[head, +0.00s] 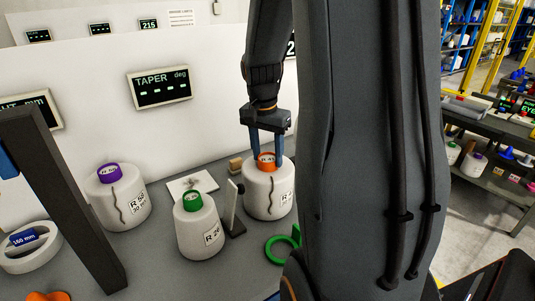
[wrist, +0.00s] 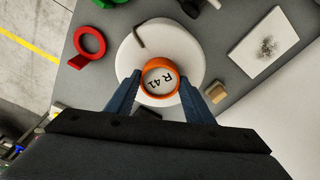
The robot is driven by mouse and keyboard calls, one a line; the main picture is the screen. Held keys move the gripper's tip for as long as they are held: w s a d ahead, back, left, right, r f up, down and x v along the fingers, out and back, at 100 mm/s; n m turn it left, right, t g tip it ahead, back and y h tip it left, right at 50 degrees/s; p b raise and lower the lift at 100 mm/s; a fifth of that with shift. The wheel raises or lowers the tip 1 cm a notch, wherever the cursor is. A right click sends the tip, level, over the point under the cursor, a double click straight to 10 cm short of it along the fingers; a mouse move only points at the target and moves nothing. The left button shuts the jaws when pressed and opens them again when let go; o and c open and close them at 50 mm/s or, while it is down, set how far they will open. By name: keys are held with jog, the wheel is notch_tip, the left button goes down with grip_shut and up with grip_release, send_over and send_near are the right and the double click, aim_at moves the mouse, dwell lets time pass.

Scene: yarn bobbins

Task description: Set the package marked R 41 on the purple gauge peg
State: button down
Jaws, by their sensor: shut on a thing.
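The package marked R 41 (wrist: 185,50) is a white yarn body with an orange core that bears the label. It also shows in the head view (head: 262,198), upright on the grey bench, partly hidden by my arm. My gripper (head: 267,157) points down over it with its two blue fingers on either side of the orange core. The fingers (wrist: 158,88) are shut on the core in the wrist view. I cannot make out the purple gauge peg for sure. A purple thing (head: 478,156) shows small on the far right bench.
A green-cored package (head: 198,235) and a purple-cored one (head: 120,205) stand to the left. A dark upright stand (head: 234,208), green ring (head: 270,250), wooden block (wrist: 216,92), white plate (wrist: 264,43) and red ring (wrist: 77,61) lie close by. A white panel backs the bench.

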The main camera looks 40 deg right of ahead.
jog(key=shift+f, duration=0.1)
jog(key=c, duration=0.8)
grip_release()
jog(key=shift+r, duration=0.4)
jog(key=r, duration=0.2)
jog(key=r+b, duration=0.1)
jog(key=r, duration=0.1)
jog(key=r+b, duration=0.1)
jog(key=r, duration=0.2)
jog(key=shift+s+a, duration=0.15)
jog(key=shift+a, duration=0.25)
